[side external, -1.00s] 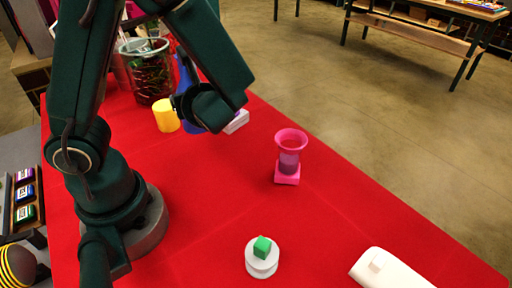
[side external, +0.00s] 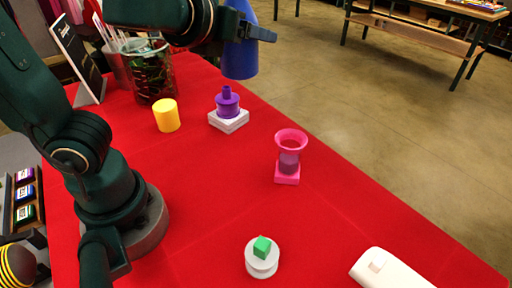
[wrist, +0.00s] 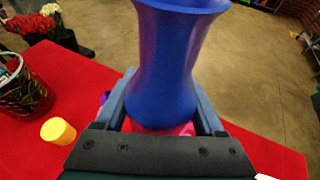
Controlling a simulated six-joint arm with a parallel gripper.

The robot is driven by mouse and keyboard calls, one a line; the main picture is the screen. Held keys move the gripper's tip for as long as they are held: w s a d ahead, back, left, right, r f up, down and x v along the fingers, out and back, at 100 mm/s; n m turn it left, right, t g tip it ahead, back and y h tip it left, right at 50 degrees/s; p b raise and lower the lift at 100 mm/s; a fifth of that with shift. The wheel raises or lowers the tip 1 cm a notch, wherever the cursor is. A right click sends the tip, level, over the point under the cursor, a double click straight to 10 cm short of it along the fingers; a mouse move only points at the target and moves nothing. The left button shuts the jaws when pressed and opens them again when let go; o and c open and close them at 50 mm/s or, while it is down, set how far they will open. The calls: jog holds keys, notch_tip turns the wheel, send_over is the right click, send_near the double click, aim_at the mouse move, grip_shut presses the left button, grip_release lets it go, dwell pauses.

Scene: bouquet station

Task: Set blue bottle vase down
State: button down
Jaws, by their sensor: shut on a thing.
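The blue bottle vase (side external: 240,48) is in my gripper (side external: 246,36), held up in the air above the far part of the red table. In the wrist view the vase (wrist: 172,70) stands between the two fingers (wrist: 165,112), which are shut on it. Its flared top is cut off by the frame edge.
A yellow cylinder (side external: 166,115) stands left of the white block. A pink vase on a pink base (side external: 288,160) stands nearer. A glass container of greenery (side external: 150,78) stands behind. Red table (side external: 215,190) between is clear.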

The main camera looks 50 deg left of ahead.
aim_at(248, 61)
jog(key=shift+w+d+r+m+t+h, duration=0.1)
jog(key=shift+w+d+m+t+h, duration=0.2)
jog(key=shift+d+m+h, duration=0.3)
jog(key=f+m+h, duration=0.2)
jog(key=f, duration=0.1)
jog(key=a+f+h, duration=0.1)
jog(key=f, duration=0.1)
jog(key=shift+s+a+f+m, duration=0.1)
jog(key=shift+s+m, duration=0.2)
jog(key=shift+m, duration=0.1)
jog(key=d+f+m+g+h, duration=0.4)
jog(key=d+m+h, duration=0.3)
jog(key=d, duration=0.6)
jog(key=d+f+m+g+h, duration=0.4)
jog(key=d+m+h, duration=0.3)
jog(key=d, duration=0.5)
jog(key=shift+w+d+f, duration=0.1)
jog(key=shift+w+f, duration=0.1)
jog(key=shift+f, duration=2.15)
jog(key=shift+w+d+f, duration=0.1)
jog(key=shift+w+f, duration=0.05)
jog(key=shift+f, duration=2.15)
